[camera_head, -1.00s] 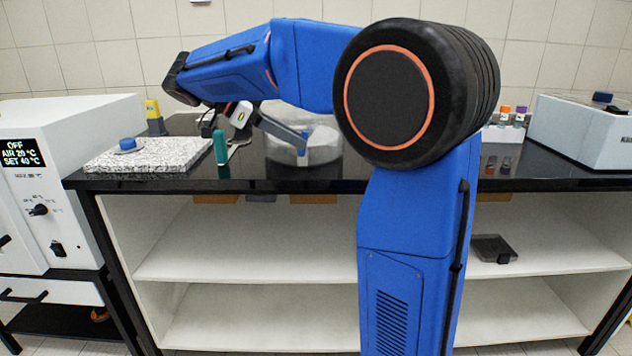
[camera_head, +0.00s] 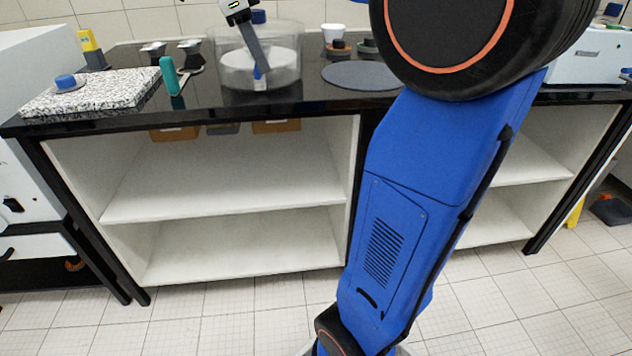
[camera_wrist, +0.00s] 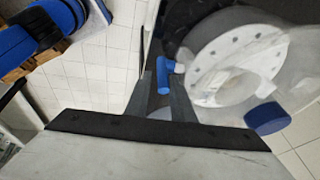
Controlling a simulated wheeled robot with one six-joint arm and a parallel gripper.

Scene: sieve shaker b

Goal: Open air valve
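The clear round vessel (camera_head: 222,72) stands on the black worktop, with a white disc inside. A small blue valve handle (camera_head: 257,73) is on its front side. My gripper (camera_head: 261,80) reaches down in front of the vessel, its finger partly covering the handle. In the wrist view my gripper (camera_wrist: 161,82) is open, its two grey fingers apart. The blue T-shaped handle (camera_wrist: 165,76) shows at the fingertips, nearer the right finger; I cannot tell if they touch. The vessel (camera_wrist: 240,50) fills the right side there, with a blue knob (camera_wrist: 267,118) on it.
A speckled stone slab (camera_head: 95,92) with a blue-topped item lies at left. A teal-handled tool (camera_head: 170,76) stands between slab and vessel. A dark round mat (camera_head: 360,76) lies to the vessel's right. White shelves (camera_head: 230,190) are open below the worktop.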

